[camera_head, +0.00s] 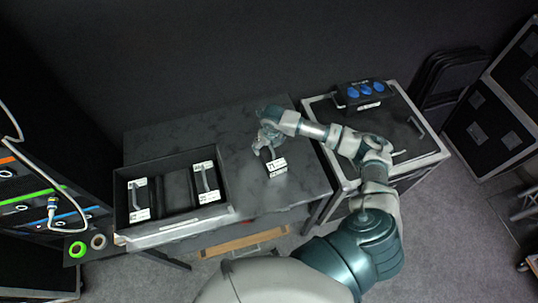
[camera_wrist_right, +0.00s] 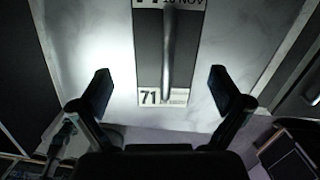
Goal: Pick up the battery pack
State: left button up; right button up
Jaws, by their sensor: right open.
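A dark battery pack with white labels and a bar handle (camera_head: 277,165) stands on the dark table (camera_head: 300,180), right of the tray. In the right wrist view the pack (camera_wrist_right: 148,60) shows from above, with "71" on its near label. My right gripper (camera_head: 264,147) is over the pack. In the wrist view its open fingers (camera_wrist_right: 165,91) are spread to either side of the handle's near end, with nothing gripped. Two similar packs, one at left (camera_head: 139,201) and one at right (camera_head: 206,182), sit in the black tray (camera_head: 180,228). My left gripper is not in view.
A flight case (camera_head: 415,150) at right carries a black box with blue sockets (camera_head: 365,92). Green and white tape rolls (camera_head: 78,249) hang near the tray's left corner. A rack with cables (camera_head: 40,200) stands at far left. The table behind the tray is clear.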

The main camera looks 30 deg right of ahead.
aim_at(270, 152)
jog(key=f, duration=0.2)
jog(key=d+f+p, duration=0.1)
jog(key=f, duration=0.1)
jog(key=shift+w+d+f, duration=0.15)
jog(key=shift+f, duration=0.25)
jog(key=shift+w+f, duration=0.1)
jog(key=shift+f, duration=0.3)
jog(key=shift+a+r, duration=0.1)
jog(key=shift+a, duration=0.25)
jog(key=shift+c, duration=0.3)
jog(key=c, duration=1.6)
jog(key=shift+d, duration=0.15)
